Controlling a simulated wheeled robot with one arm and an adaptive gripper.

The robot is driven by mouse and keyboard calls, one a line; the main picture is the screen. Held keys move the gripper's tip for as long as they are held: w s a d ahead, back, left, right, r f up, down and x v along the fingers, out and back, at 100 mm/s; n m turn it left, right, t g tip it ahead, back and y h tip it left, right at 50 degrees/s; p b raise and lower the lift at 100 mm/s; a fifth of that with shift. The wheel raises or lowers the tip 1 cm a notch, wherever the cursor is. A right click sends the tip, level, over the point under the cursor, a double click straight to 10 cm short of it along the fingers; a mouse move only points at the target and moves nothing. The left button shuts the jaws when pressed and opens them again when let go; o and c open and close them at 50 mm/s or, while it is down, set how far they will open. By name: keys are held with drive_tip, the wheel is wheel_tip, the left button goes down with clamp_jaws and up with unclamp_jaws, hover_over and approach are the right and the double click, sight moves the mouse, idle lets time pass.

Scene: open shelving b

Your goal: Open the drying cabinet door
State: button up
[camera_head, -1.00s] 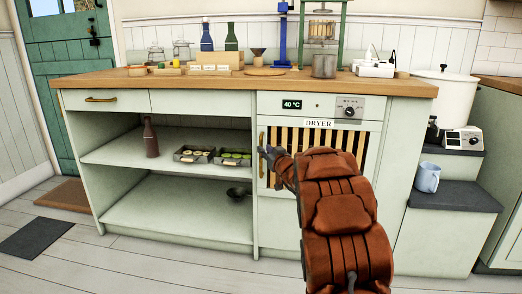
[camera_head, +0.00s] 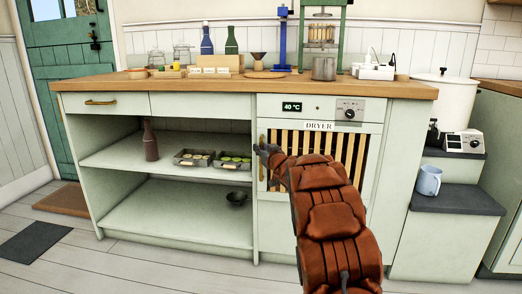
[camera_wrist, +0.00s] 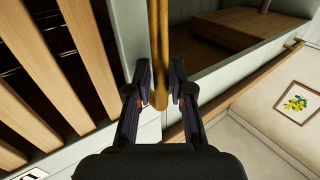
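The drying cabinet (camera_head: 371,107) is the pale-green unit at the right of the counter, labelled DRYER, with a 40 °C display. Its door (camera_head: 340,148) has wooden slats and looks closed. The vertical brass handle (camera_head: 261,172) is on the door's left edge, partly hidden by my gripper (camera_head: 265,149). In the wrist view, the handle (camera_wrist: 160,50) runs down between the two fingers of my gripper (camera_wrist: 161,72). The fingers are apart, one on each side of the bar, with a gap visible on the right. The slats (camera_wrist: 60,60) are at left.
Open shelves left of the dryer hold a dark bottle (camera_head: 150,142), two trays (camera_head: 193,158) and a small bowl (camera_head: 237,198). A grey step (camera_head: 455,203) with a blue mug (camera_head: 428,181) stands at right. The floor in front (camera_head: 150,265) is clear.

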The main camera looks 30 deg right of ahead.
clamp_jaws()
drive_tip(key=shift+s, duration=0.1)
idle(0.3)
